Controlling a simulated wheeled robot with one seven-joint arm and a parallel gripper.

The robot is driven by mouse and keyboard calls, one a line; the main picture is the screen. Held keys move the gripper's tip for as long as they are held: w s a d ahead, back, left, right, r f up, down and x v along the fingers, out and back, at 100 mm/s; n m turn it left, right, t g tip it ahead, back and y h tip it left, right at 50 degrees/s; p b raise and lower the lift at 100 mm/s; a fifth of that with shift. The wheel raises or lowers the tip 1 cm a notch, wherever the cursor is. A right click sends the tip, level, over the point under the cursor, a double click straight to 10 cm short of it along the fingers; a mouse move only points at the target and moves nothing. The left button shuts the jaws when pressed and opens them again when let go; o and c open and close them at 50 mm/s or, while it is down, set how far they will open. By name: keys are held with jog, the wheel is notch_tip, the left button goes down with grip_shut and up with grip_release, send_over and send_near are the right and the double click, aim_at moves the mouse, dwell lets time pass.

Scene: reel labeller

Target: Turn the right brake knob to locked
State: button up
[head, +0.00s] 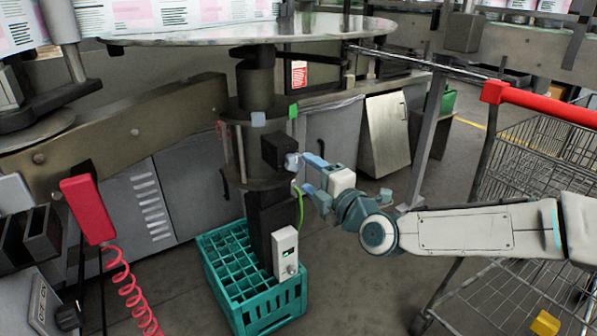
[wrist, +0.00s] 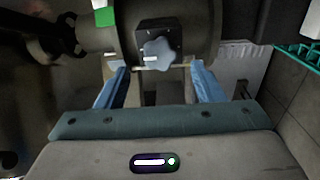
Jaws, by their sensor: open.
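The brake knob (head: 292,161) is a small pale blue-grey star knob on the face of a black box (head: 273,150), on the column under the round table. In the wrist view the knob (wrist: 158,54) shows its lobes and a short white mark on its left part. My gripper (head: 310,173) is open, with its blue fingers pointing at the knob. In the wrist view my gripper (wrist: 159,68) has one finger on each side of the knob, with a gap on both sides. Nothing is held. I cannot tell whether the fingertips reach the knob's depth.
A teal crate (head: 257,318) stands on the floor below the column, with a white box (head: 286,253) and green cable above it. A red handset (head: 88,209) with a coiled cord hangs at left. A wire shopping cart (head: 540,150) with a red handle stands at right, near my arm.

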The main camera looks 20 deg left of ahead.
aim_at(297, 165)
jog(key=shift+b+x, duration=0.65)
jog(key=shift+x, duration=2.05)
jog(key=c, duration=1)
